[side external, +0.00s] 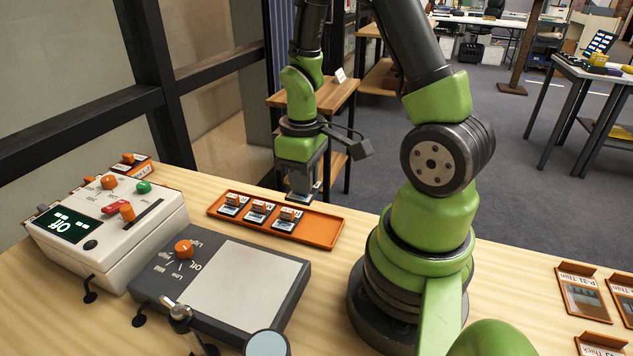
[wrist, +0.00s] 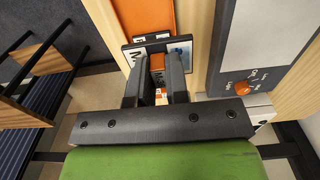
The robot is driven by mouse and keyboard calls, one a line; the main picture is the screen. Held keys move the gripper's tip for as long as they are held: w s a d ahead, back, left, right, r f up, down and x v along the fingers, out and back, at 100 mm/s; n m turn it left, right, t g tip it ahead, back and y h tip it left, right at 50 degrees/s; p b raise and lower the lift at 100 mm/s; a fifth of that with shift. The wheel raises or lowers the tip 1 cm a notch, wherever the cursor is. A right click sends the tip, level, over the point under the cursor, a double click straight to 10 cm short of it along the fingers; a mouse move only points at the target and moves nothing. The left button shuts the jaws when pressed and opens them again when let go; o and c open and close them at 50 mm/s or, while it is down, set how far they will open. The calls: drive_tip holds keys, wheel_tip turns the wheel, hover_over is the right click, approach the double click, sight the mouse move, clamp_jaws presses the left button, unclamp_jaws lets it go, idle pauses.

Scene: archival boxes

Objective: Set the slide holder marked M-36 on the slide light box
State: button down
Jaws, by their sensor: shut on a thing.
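My gripper (side external: 303,192) is shut on a slide holder (wrist: 185,47), dark with a pale label and an orange grip between the fingers. In the wrist view (wrist: 159,75) part of a letter "M" shows on it, but the number is hidden. In the side view the held holder (side external: 304,197) appears raised above the back edge of the orange tray, towards its right end. The slide light box (side external: 230,284) is dark grey with a pale bare panel and an orange knob by "Off". In the wrist view the light box (wrist: 268,35) lies right of the gripper.
The orange tray (side external: 326,232) holds several slide holders (side external: 258,212) in a row. A white device (side external: 110,225) with a display reading "Off" stands left of the light box. A stalked round part (side external: 266,343) is at the light box's front edge. Framed slides (side external: 582,297) lie far right.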

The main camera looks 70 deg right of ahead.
approach(249, 272)
drive_tip(key=d, duration=0.1)
drive_tip(key=shift+a+f, duration=0.25)
drive_tip(key=shift+a, duration=0.3)
drive_tip(key=shift+f, duration=0.95)
drive_tip(key=shift+f, duration=0.1)
drive_tip(key=shift+f, duration=0.8)
drive_tip(key=shift+f, duration=0.8)
drive_tip(key=shift+f, duration=0.1)
